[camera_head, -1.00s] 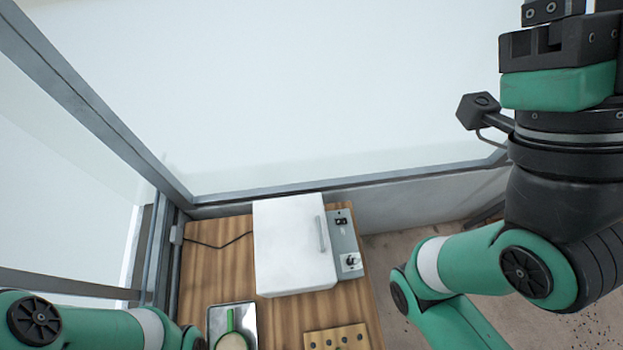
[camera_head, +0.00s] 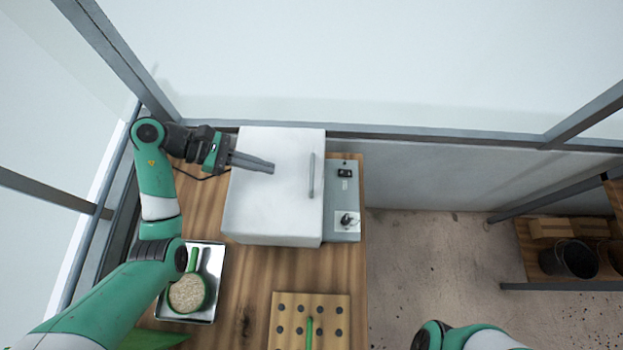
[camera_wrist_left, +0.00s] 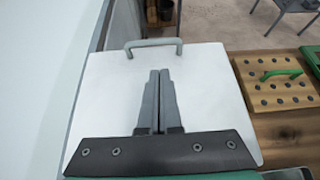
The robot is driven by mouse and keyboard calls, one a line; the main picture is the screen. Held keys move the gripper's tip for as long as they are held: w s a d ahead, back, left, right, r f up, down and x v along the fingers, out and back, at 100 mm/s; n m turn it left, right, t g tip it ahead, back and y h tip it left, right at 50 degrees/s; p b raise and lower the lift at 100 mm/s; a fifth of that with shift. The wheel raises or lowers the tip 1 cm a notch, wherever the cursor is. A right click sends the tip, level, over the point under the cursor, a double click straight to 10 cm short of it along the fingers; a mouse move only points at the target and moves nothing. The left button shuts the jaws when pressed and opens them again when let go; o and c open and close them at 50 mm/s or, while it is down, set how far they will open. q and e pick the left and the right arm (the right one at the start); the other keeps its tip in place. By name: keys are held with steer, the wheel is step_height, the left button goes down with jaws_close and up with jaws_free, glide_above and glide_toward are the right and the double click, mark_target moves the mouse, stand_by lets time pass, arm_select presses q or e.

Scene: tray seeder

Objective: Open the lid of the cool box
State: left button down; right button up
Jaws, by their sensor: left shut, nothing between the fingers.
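The white cool box (camera_head: 275,205) stands on the wooden table with its lid closed. A grey bar handle (camera_head: 311,175) sits on the lid near its right edge. In the left wrist view the lid (camera_wrist_left: 205,90) fills the middle, with the handle (camera_wrist_left: 154,46) at its far edge. My left gripper (camera_head: 272,168) is shut and empty, its fingers over the lid and pointing toward the handle, short of it. In the left wrist view the shut fingers (camera_wrist_left: 159,75) lie together below the handle. Only part of my right arm shows at the bottom; its gripper is out of view.
A control panel (camera_head: 343,205) with a switch and knob adjoins the box on the right. A metal tray (camera_head: 212,262) holds a green scoop of grains (camera_head: 188,293). A board with holes (camera_head: 288,340) lies in front. Shelves with dark pots (camera_head: 577,257) stand at the far right.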

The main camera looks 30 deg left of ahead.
arm_select(q)
steer(key=shift+a, duration=0.2)
steer(key=shift+d, duration=0.15)
steer(key=shift+w+d+f, duration=0.15)
steer(key=shift+w+d, duration=0.05)
steer(key=shift+d, duration=0.1)
glide_toward(321, 181)
steer(key=x, duration=0.4)
steer(key=shift+d+f, duration=0.15)
steer(key=shift+f, duration=0.1)
steer(key=shift+r, duration=0.1)
